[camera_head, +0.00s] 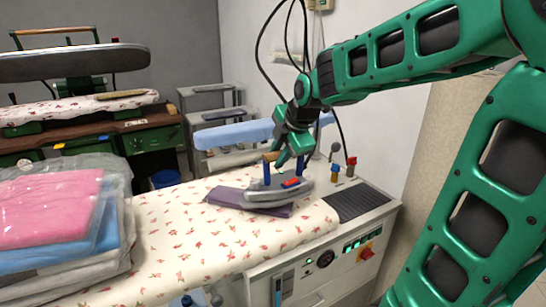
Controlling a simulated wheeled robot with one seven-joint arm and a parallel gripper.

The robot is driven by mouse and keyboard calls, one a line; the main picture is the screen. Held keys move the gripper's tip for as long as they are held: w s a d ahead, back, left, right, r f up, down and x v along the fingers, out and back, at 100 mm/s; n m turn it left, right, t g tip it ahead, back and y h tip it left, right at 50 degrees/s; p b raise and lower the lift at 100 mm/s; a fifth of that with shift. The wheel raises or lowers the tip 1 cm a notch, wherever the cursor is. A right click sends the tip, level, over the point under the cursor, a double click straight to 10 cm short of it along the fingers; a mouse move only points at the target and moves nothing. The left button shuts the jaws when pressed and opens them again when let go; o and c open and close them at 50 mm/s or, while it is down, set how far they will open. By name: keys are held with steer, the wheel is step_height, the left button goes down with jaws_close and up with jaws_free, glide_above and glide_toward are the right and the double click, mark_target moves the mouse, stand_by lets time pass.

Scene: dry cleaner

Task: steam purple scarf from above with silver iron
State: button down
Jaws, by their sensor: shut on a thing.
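The purple scarf (229,198) lies folded and flat on the ironing board (200,235), which has a white cover with small red flowers. The silver iron (265,198), with blue posts and a tan handle, is at the scarf's right part and hides some of it. My gripper (285,158) points down and is shut on the iron's handle; the fingertips are partly hidden. The iron is over or on the scarf; I cannot tell whether its sole touches the cloth.
Plastic-wrapped folded clothes (55,215) are piled at the board's left. A control panel (340,250) with lit displays and a red switch is at the front right. A blue-covered board (235,133) stands behind. The board's middle front is clear.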

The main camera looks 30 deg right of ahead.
steer(key=shift+s+d+r, duration=0.2)
steer(key=shift+s+d, duration=0.65)
steer(key=shift+d, duration=0.1)
steer(key=shift+r, duration=2.6)
